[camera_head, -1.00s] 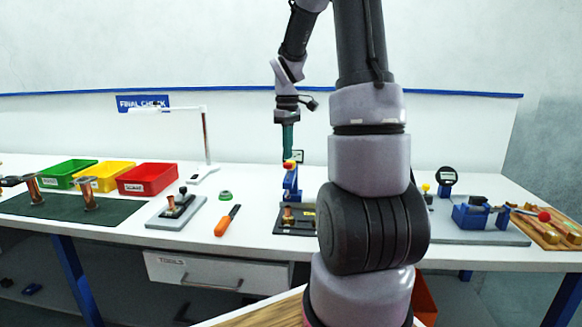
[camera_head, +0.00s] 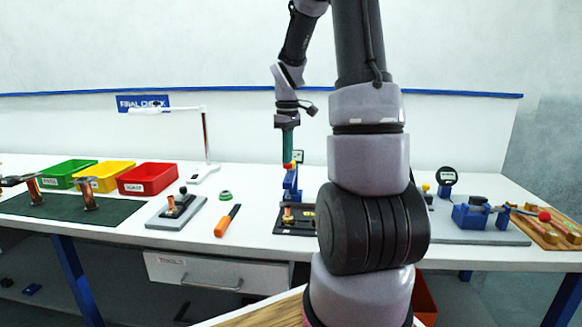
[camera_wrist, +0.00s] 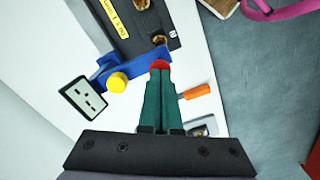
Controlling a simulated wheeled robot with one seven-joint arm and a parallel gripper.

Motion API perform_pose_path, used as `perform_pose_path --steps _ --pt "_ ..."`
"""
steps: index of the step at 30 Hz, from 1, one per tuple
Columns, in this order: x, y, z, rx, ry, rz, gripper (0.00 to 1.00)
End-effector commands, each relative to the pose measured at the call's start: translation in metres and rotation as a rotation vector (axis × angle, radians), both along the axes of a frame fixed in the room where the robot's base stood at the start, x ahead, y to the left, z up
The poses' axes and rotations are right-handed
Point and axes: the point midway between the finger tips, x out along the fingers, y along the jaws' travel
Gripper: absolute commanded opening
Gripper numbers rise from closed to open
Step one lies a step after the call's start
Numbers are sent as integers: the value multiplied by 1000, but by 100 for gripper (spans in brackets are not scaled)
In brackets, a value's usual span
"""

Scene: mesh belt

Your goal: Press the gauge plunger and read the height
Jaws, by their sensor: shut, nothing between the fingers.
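The height gauge has a blue stand (camera_head: 291,183) on a dark base plate (camera_head: 287,230). A small copper fitting (camera_head: 288,215) stands on the plate. In the wrist view the gauge shows a blue arm (camera_wrist: 133,66), a yellow knob (camera_wrist: 117,82) and a display (camera_wrist: 83,101) whose dark marks I cannot read. A red plunger cap (camera_wrist: 160,65) lies right at my fingertips. My gripper (camera_head: 287,160), with green fingers, is shut and empty, pointing down over the gauge. The fingertips appear at the cap; I cannot tell how far it is pressed.
An orange-handled tool (camera_head: 227,221) and a grey fixture (camera_head: 176,211) lie left of the gauge. Green, yellow and red bins (camera_head: 148,178) stand further left. A blue vise (camera_head: 474,215) and a round dial (camera_head: 447,176) are at right.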

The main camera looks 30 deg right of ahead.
Motion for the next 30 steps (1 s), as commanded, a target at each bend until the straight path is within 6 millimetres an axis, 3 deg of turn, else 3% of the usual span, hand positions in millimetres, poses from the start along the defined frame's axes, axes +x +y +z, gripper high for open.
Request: perform_pose_path --steps 30 --pt "0 0 -31 0 2 1 0"
